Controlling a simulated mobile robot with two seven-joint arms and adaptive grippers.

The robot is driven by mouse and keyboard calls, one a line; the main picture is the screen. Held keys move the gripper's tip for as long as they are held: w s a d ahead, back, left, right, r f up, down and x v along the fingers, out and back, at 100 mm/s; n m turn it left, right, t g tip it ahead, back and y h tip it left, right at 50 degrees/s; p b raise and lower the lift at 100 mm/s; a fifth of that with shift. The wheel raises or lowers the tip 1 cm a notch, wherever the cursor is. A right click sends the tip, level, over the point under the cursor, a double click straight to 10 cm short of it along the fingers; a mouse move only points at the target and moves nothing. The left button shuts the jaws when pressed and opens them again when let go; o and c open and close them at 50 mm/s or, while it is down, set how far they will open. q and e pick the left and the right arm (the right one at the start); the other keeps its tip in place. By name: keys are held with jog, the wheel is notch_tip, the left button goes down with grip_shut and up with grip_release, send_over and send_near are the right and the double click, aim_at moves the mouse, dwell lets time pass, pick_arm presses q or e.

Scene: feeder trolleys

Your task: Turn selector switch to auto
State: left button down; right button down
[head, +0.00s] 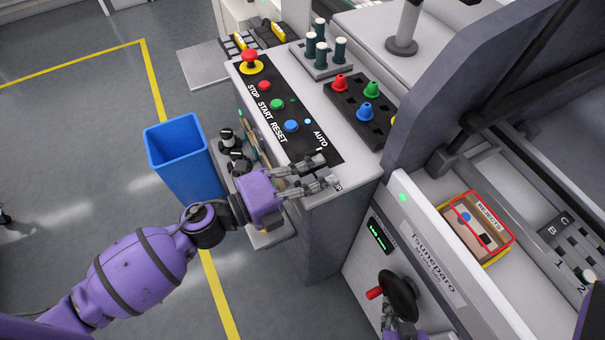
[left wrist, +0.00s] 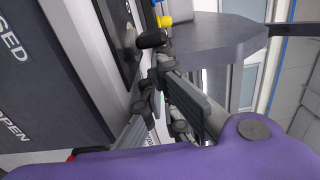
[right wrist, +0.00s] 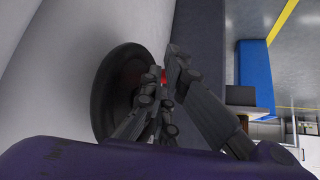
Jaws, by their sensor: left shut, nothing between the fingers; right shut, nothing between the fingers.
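The sloped control panel (head: 262,102) carries a STOP, START, RESET row, with the AUTO label (head: 320,139) at its near end. My left gripper (head: 329,171) is over that near end, just below the label, shut and empty. The selector switch cannot be made out in the head view; the gripper covers that spot. In the left wrist view a dark rounded piece (left wrist: 151,38) sits by the fingertips; I cannot tell if it is the switch or if they touch. My right gripper (right wrist: 166,82) is shut and empty beside the black handwheel (head: 399,294), low on the machine front.
A red emergency button (head: 250,57) is at the panel's far end. A tray (head: 343,112) of coloured cones stands right of the panel. A blue bin (head: 166,146) stands on the floor at left. A rejects box (head: 462,244) sits at right. The left floor is mostly clear.

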pick_arm(q)
jog(key=shift+w+d+r, duration=0.15)
jog(key=shift+d, duration=0.3)
jog(key=shift+w+d+p, duration=0.1)
jog(key=shift+d+p, duration=0.3)
jog(key=shift+p, duration=0.2)
jog(key=shift+d+f, duration=0.15)
jog(key=shift+f, duration=0.1)
jog(key=shift+f, duration=0.1)
jog(key=shift+s+a+f, duration=0.15)
jog(key=shift+s+a, duration=0.15)
jog(key=shift+a, duration=0.3)
jog(key=v, duration=0.6)
jog(key=shift+a+r, duration=0.4)
jog(key=shift+a, duration=0.05)
jog(key=shift+s, duration=0.1)
